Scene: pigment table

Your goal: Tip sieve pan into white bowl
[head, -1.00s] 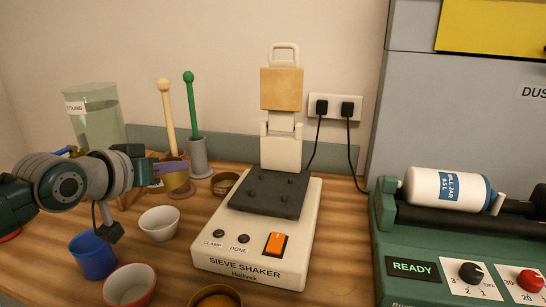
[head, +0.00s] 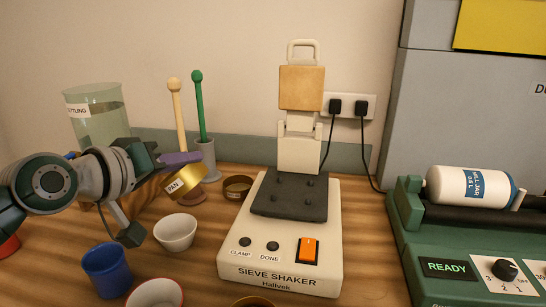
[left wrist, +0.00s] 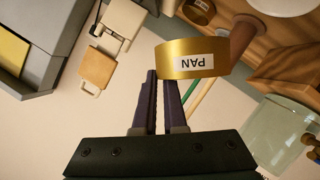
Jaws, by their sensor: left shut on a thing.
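The brass sieve pan (head: 184,181), labelled PAN, is held in my left gripper (head: 181,158) by its rim. It is tilted, with its label facing the camera, above and a little behind the white bowl (head: 175,233) in the picture. In the left wrist view the pan (left wrist: 193,58) sits at the tips of the nearly closed dark fingers (left wrist: 163,95). What is inside the pan cannot be seen. The white bowl stands upright on the table, apart from the pan. My right gripper is not in view.
A blue cup (head: 107,270) and a red-rimmed bowl (head: 155,294) stand in front. The sieve shaker (head: 282,255) is to the right, with a brass ring (head: 237,188) beside it. Behind are a settling jar (head: 98,118) and a green-handled tool (head: 198,105) in a grey holder.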

